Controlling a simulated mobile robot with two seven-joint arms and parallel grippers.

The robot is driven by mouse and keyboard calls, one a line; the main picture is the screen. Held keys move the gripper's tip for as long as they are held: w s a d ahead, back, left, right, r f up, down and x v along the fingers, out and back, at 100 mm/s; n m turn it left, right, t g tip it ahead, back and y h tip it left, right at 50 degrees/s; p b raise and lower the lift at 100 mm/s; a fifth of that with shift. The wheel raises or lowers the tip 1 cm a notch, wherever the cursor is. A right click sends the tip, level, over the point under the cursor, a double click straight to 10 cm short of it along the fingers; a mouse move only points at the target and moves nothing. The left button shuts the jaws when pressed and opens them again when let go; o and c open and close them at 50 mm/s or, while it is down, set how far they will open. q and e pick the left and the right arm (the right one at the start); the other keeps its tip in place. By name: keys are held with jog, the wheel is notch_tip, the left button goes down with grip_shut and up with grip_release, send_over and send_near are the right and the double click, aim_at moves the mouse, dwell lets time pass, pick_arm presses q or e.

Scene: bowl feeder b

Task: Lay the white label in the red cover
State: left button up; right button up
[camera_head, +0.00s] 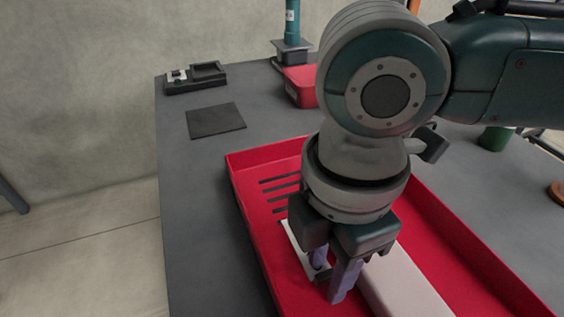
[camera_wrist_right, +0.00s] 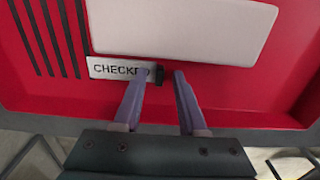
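The red cover (camera_head: 238,162) is a large shallow red tray with dark slots, lying on the grey table. The white label (camera_head: 298,245) lies inside it, partly hidden by my right gripper in the head view. In the right wrist view the label (camera_wrist_right: 108,69) reads "CHECKED", with its last letters covered by a finger. A small black tab (camera_wrist_right: 160,76) sits at its end, between the fingertips. My right gripper (camera_head: 329,280) is low over the label. Its fingers (camera_wrist_right: 162,74) stand apart, with a gap beside the tab. My left gripper is not in view.
A long pale block (camera_head: 405,285) lies in the cover beside the label. Behind stand a red box (camera_head: 300,88), a teal post (camera_head: 292,30), a black holder (camera_head: 197,79) and a dark mat (camera_head: 215,121). A green cylinder (camera_head: 494,139) is at right. The table's left strip (camera_head: 195,210) is clear.

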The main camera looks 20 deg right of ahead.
notch_tip(320, 180, up, 12)
jog(key=p, duration=0.3)
jog(key=s+a+f+m+t+y, duration=0.1)
jog(key=s+a+f+m+y, duration=0.2)
jog(key=a, duration=0.4)
jog(key=s+d+f+m+t+h, duration=0.1)
jog(key=s+d+m, duration=0.1)
jog(key=d+m, duration=0.2)
jog(key=s+d+f+m+h, duration=0.1)
jog(key=s+d+m, duration=0.2)
jog(key=d+m, duration=0.2)
jog(key=s+d+f+m+t, duration=0.1)
jog(key=s+d+m, duration=0.1)
jog(key=d+m, duration=0.3)
jog(key=shift+s+d+f+t+h, duration=0.15)
jog(key=shift+d+f+t+h, duration=0.15)
jog(key=shift+f+h, duration=0.1)
notch_tip(320, 180, up, 53)
jog(key=p, duration=5.3)
jog(key=shift+a, duration=0.1)
